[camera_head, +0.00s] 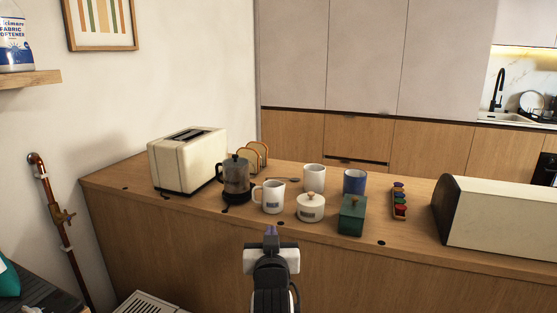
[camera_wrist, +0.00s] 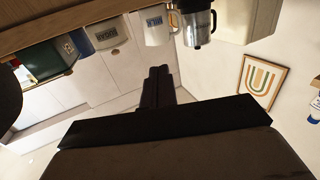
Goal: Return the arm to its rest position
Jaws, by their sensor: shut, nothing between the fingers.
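My gripper (camera_head: 270,231) is in front of the wooden counter (camera_head: 190,222), at the lower middle of the head view. It points toward the counter and holds nothing. Its fingers (camera_wrist: 158,84) are together in the wrist view, with clear air around the tips. My arm is seen from behind, so the fingers are small in the head view. The wrist view is upside down, with the counter edge (camera_wrist: 60,25) across its top.
On the counter stand a toaster (camera_head: 187,162), a coffee press (camera_head: 235,182), a white mug (camera_head: 273,197), a lidded pot (camera_head: 310,209), a green box (camera_head: 351,217), a blue mug (camera_head: 355,181) and a bread bin (camera_head: 505,218). A pipe (camera_head: 58,225) runs along the left wall.

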